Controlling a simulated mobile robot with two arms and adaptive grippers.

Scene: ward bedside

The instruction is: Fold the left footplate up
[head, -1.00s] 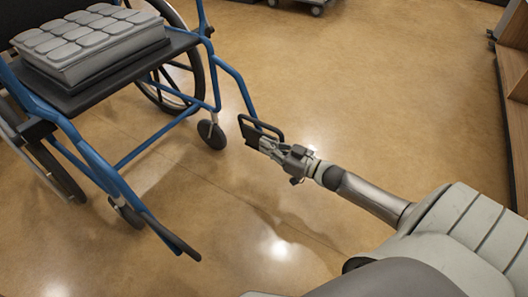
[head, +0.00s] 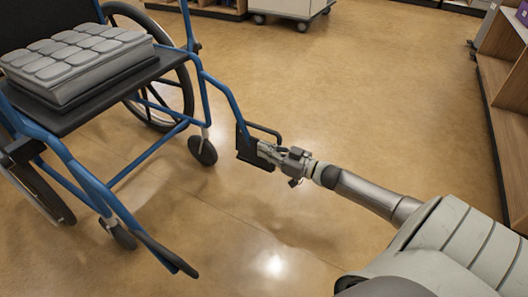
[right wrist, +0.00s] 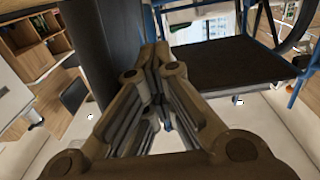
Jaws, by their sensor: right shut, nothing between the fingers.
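The blue-framed wheelchair (head: 120,170) stands at the left of the head view with its front towards me. Its left footplate (head: 244,146), black with a looped rim, is on the far front leg tube and looks steeply tilted; its exact angle is unclear. My right gripper (head: 264,150) is shut and empty, its tips at the footplate, apparently touching it. In the right wrist view, the closed fingers (right wrist: 155,95) are beside a large dark surface (right wrist: 95,45), probably this footplate. The other footplate (head: 165,254) is at the near side, lowered. My left gripper is out of view.
A grey segmented cushion (head: 75,65) lies on the wheelchair seat (head: 55,120). A caster (head: 202,150) is just left of the left footplate. Wooden shelving (head: 505,100) stands at the right and a white wheeled cabinet (head: 290,8) at the back. The floor between is clear.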

